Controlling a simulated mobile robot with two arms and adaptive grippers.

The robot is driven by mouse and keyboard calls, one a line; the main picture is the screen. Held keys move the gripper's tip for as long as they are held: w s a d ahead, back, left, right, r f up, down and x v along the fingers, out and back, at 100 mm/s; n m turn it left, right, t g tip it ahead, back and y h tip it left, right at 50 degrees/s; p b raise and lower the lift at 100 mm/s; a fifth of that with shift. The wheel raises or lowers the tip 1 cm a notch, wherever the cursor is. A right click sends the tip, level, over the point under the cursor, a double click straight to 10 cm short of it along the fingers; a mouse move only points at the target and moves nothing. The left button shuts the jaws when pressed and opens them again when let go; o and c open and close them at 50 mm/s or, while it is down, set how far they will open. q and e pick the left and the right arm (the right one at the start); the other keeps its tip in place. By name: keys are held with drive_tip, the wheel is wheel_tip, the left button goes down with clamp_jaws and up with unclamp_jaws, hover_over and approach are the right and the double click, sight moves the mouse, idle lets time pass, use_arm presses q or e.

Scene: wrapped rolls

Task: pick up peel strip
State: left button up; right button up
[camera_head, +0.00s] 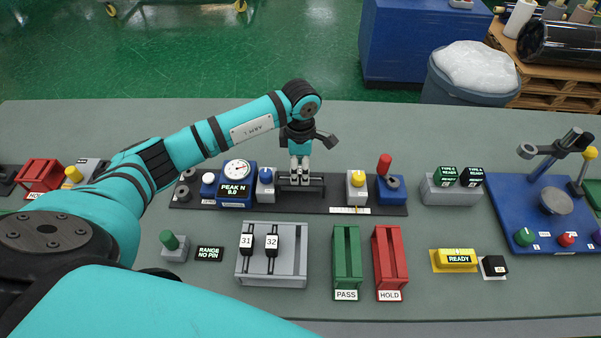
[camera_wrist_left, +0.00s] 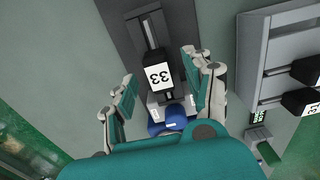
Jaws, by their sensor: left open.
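My left gripper (camera_head: 300,178) is over the black test fixture (camera_head: 390,209) in the head view, between a blue-knobbed clamp (camera_head: 266,180) and a yellow-knobbed clamp (camera_head: 356,182). In the left wrist view the gripper (camera_wrist_left: 165,92) is open, one finger on each side of a black strip piece labelled 33 (camera_wrist_left: 158,75). A gap shows on both sides of it. Piece 33 lies along the fixture next to the blue knob (camera_wrist_left: 176,118). Strip pieces 31 (camera_head: 246,244) and 32 (camera_head: 271,243) sit in a grey rack (camera_head: 252,281). My right gripper is not in view.
Green PASS tray (camera_head: 346,256) and red HOLD tray (camera_head: 389,256) stand in front of the fixture. A gauge box (camera_head: 237,184) reads PEAK N 0.0. A blue stand (camera_head: 551,232) is at the right. Grey table (camera_head: 470,160) is clear behind the fixture.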

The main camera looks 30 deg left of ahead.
use_arm(q)
drive_tip(key=shift+f, duration=0.85)
drive_tip(key=shift+c, duration=0.4)
clamp_jaws()
drive_tip(key=shift+w+r, duration=0.1)
